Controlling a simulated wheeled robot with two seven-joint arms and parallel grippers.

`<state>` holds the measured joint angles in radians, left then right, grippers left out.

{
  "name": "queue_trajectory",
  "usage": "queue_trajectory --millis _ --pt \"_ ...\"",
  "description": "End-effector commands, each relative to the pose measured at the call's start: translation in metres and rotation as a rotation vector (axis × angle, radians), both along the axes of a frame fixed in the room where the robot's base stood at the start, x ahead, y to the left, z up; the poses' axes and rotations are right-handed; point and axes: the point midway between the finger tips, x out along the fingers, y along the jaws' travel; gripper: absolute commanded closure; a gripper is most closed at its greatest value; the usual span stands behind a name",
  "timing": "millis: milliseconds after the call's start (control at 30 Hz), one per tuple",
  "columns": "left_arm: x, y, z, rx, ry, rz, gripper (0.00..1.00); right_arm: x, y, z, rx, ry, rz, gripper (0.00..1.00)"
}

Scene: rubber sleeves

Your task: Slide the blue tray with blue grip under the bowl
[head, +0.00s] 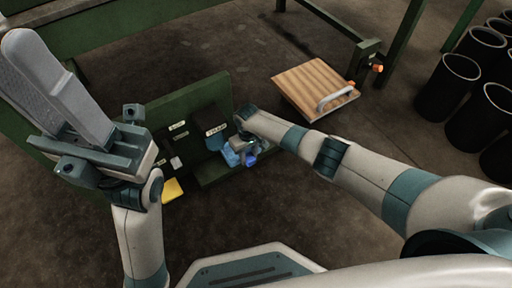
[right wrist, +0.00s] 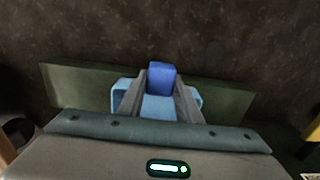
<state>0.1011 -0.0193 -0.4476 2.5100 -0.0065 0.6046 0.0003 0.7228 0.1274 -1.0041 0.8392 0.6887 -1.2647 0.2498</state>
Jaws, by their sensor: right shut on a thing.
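The light blue tray (head: 231,157) is low at the green stand, right of its middle. Its darker blue grip (head: 251,160) faces me. My right gripper (head: 247,148) is at the tray and shut on the grip. In the right wrist view the blue grip (right wrist: 161,76) sits between the two fingers, with the light blue tray (right wrist: 158,108) behind and beside them. A dark teal shape (head: 214,141) under a white label, possibly the bowl, is just above the tray; its rim is unclear. My left arm is raised at the left, and its jaw opening cannot be made out.
The green stand (head: 190,100) carries several small labels, and a yellow piece (head: 172,189) lies at its lower left. A wooden board with a pale handle (head: 315,88) is behind to the right. Several black cylinders (head: 447,85) stand far right. Bare floor lies between.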

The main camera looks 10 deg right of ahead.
Motion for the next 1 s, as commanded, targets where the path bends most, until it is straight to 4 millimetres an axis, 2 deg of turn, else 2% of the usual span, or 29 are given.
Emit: queue_trajectory --millis 100,400,433,500,833,1000 --pt "0.0003 0.0036 0.0000 0.001 0.010 0.011 0.69 -0.0041 0.0087 0.0028 0.001 0.005 0.002 1.00" --pt "0.0000 0.0041 -0.0010 0.000 0.009 0.012 0.69 -0.0075 0.0067 -0.0004 -0.004 0.013 0.002 1.00" --pt "0.0000 0.0041 -0.0010 0.000 0.009 0.012 0.69 -0.0078 0.0066 -0.0006 -0.004 0.014 0.001 0.62" --pt "0.0000 0.0041 -0.0009 0.000 0.009 0.012 0.69 -0.0078 0.0063 -0.0009 -0.004 0.013 0.001 0.50" --pt "-0.0001 0.0043 -0.0005 -0.001 0.009 0.012 0.69 -0.0070 0.0063 -0.0005 -0.004 0.010 0.001 0.50" --pt "-0.0009 0.0057 0.0036 -0.004 0.006 0.015 0.69 -0.0067 0.0065 0.0068 -0.003 0.009 0.001 0.50"
